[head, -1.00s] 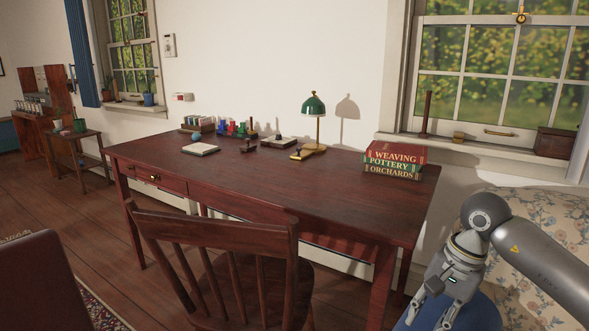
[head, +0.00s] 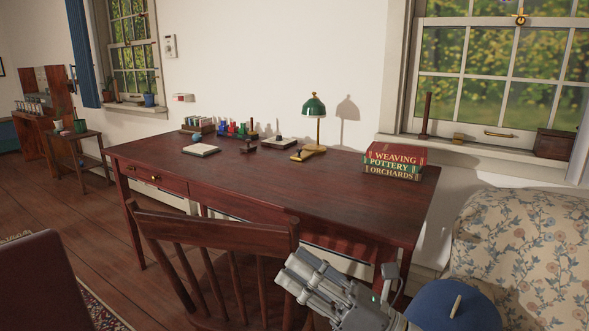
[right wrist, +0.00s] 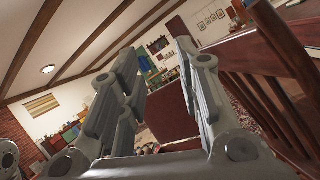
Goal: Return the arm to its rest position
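My right gripper (head: 291,270) is in the lower middle of the head view, pointing up and left. It overlaps the right side of the wooden chair (head: 212,232) in the picture; I cannot tell if they touch. In the right wrist view its two fingers (right wrist: 157,55) stand apart with nothing between them, so it is open and empty. Most of my right arm is out of the head view. My left gripper is not in view.
A dark red desk (head: 300,190) holds books (head: 393,162), a green lamp (head: 313,107) and small items. A floral armchair (head: 530,240) and a round blue thing (head: 450,308) are at right. The chair back also shows close at right in the wrist view (right wrist: 270,75).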

